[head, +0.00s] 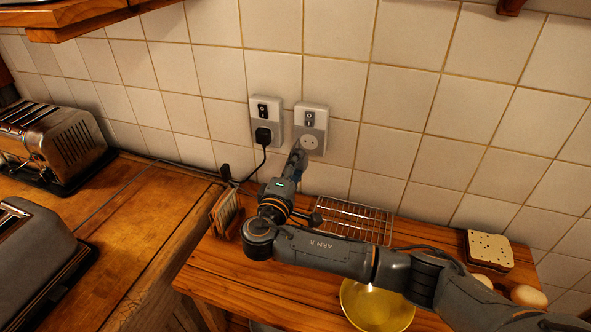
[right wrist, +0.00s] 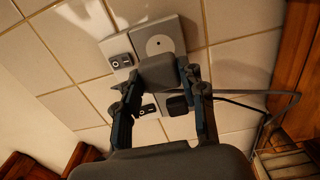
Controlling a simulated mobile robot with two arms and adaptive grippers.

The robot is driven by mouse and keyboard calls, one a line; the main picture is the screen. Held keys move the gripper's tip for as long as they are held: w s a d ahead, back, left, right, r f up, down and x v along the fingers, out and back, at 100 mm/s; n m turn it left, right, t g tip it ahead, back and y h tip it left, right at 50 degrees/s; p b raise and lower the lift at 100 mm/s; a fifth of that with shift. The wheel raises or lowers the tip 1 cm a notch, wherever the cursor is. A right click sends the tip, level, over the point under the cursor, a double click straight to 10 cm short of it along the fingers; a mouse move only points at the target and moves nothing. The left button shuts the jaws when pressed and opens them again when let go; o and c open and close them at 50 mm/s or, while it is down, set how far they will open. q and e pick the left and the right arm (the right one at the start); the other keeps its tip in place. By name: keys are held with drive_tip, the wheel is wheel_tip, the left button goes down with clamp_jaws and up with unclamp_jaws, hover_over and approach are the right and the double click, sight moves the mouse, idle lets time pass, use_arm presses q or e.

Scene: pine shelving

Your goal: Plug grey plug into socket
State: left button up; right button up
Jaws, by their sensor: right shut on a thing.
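The grey plug (right wrist: 158,74) is held between the two fingertips of my right gripper (right wrist: 160,88), which is shut on it. In the head view my right gripper (head: 298,162) is at the wall, just below and left of the round face of the empty socket (head: 311,141). In the right wrist view this socket (right wrist: 158,45) shows above the plug, not covered by it. Whether the plug touches the wall plate cannot be told; its pins are hidden. My left gripper is not in view.
A black plug (head: 263,136) with a cord sits in the left wall socket. Below are a wire rack (head: 352,221), a toast rack (head: 226,210) and a yellow bowl (head: 377,304). Bread (head: 489,250) and eggs are at the right. Toasters (head: 55,145) stand on the left counter.

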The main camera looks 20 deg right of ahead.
sight(309, 142)
drive_tip(key=shift+w, duration=0.1)
drive_tip(key=shift+b+x, duration=0.75)
drive_tip(key=shift+x, duration=0.95)
drive_tip(key=shift+b+x, duration=0.35)
drive_tip(key=shift+x, duration=0.8)
drive_tip(key=shift+w+d+b, duration=0.3)
drive_tip(key=shift+w+b, duration=0.1)
drive_tip(key=shift+b, duration=0.05)
idle(0.5)
drive_tip(key=o, duration=1.1)
drive_tip(key=shift+o, duration=0.2)
